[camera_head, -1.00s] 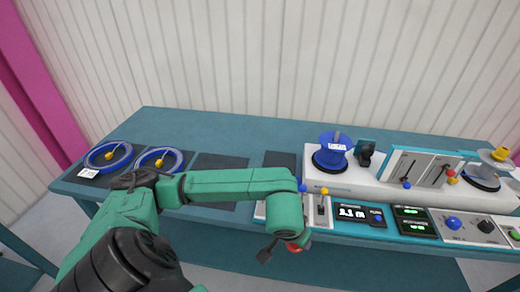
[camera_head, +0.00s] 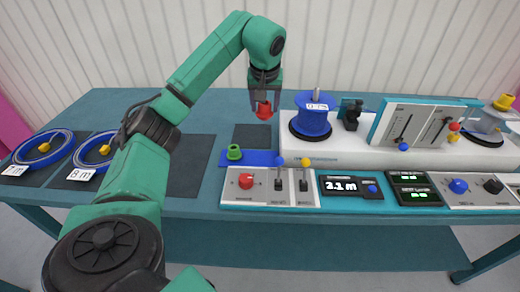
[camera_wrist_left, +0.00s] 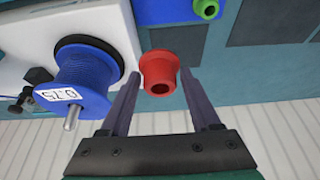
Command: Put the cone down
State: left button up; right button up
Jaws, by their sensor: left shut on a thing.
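The red cone (camera_head: 264,112) is between the fingers of my left gripper (camera_head: 265,98), held in the air above the back part of the table. In the left wrist view the red cone (camera_wrist_left: 160,72) sits between the two fingertips of the left gripper (camera_wrist_left: 159,85), which is shut on it. A green cone (camera_head: 234,153) stands on a blue plate (camera_head: 262,158) below and to the left of the red cone. My right gripper is not in view.
A blue reel (camera_head: 312,122) on the white machine (camera_head: 350,150) is close right of the held cone. A dark square mat (camera_head: 252,137) lies below it, empty. The control panel (camera_head: 268,200) with levers runs along the front edge. Blue rings (camera_head: 42,150) lie at left.

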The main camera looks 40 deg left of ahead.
pick_arm(q)
notch_tip(320, 180, down, 16)
jog(key=shift+s+f, duration=0.1)
jog(key=shift+f, duration=0.35)
jog(key=o, duration=1.4)
jog(key=shift+c, duration=0.2)
jog(key=v, duration=1.2)
jog(key=shift+a+r, duration=0.1)
jog(key=shift+s, duration=0.1)
